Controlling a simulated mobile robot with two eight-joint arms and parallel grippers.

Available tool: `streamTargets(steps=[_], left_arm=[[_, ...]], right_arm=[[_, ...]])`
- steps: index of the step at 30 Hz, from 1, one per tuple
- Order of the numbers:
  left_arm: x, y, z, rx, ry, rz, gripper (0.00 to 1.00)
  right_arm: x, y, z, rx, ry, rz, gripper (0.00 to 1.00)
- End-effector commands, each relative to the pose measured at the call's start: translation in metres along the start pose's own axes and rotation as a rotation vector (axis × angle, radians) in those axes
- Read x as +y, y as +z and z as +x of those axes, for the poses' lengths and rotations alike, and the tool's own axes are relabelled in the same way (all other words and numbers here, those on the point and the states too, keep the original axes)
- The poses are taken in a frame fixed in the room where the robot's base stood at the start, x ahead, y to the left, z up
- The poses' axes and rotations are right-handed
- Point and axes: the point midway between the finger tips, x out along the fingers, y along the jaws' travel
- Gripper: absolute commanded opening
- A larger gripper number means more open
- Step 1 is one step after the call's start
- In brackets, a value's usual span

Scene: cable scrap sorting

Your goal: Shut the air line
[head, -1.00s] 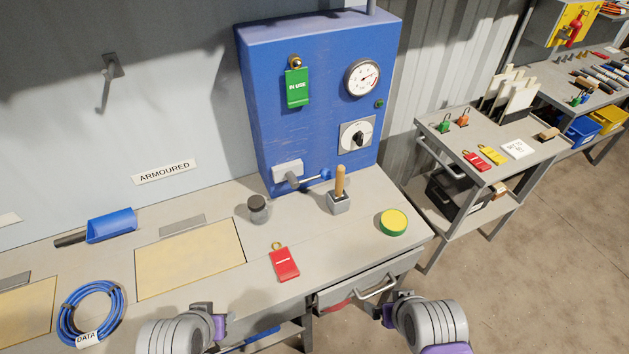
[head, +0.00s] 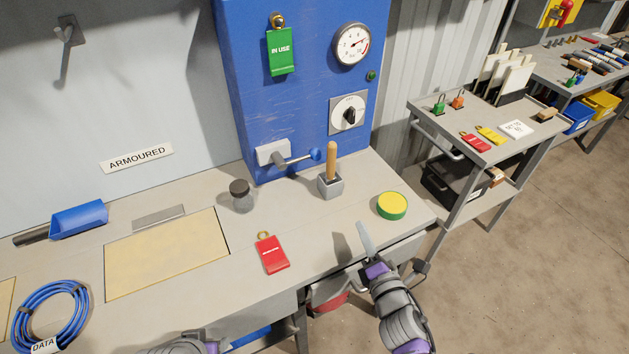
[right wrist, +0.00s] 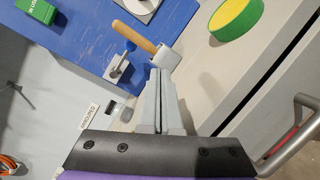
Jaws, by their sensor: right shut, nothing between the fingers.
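The air line valve (head: 272,153) is a grey block low on the blue cabinet. Its grey lever sticks out to the right and ends in a blue knob (head: 315,155). The valve also shows in the right wrist view (right wrist: 118,72), with the blue knob partly beside the wooden handle. A round gauge (head: 352,44) is high on the cabinet, its red needle pointing up and right. My right gripper (head: 363,228) is shut and empty over the bench's front edge, short of the valve; its fingers (right wrist: 160,75) are together. My left gripper (head: 205,346) is mostly cut off at the bottom.
A wooden-handled tool in a grey block (head: 330,186) stands in front of the valve. A dark-lidded jar (head: 241,195), a red tag (head: 271,254) and a yellow-green disc (head: 391,206) lie around it. A green IN USE tag (head: 282,51) hangs above. A drawer handle is below.

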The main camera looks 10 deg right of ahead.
Motion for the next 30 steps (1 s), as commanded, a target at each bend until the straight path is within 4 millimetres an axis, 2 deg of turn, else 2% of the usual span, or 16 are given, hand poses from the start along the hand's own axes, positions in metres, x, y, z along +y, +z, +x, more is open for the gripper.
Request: streamTargets(steps=[1,3,9,23,26,30], left_arm=[[0.000,0.004,0.009,-0.003,0.000,0.000,0.50],[0.000,0.007,0.015,-0.005,0.000,0.000,0.50],[0.000,0.010,0.022,-0.008,0.000,0.000,0.50],[0.000,0.010,0.021,-0.008,0.000,0.000,0.50],[0.000,0.009,0.019,-0.007,0.000,0.000,0.50],[0.000,0.008,0.017,-0.006,0.000,0.000,0.50]], right_arm=[[-0.005,-0.013,0.002,0.021,0.047,-0.098,0.00],[-0.004,-0.028,0.000,0.046,0.111,-0.224,0.00],[-0.002,-0.050,-0.004,0.081,0.211,-0.416,0.00],[0.001,-0.052,-0.001,0.084,0.222,-0.434,0.00],[0.003,-0.053,0.009,0.084,0.222,-0.434,0.00],[0.009,-0.057,0.035,0.085,0.223,-0.433,0.00]])
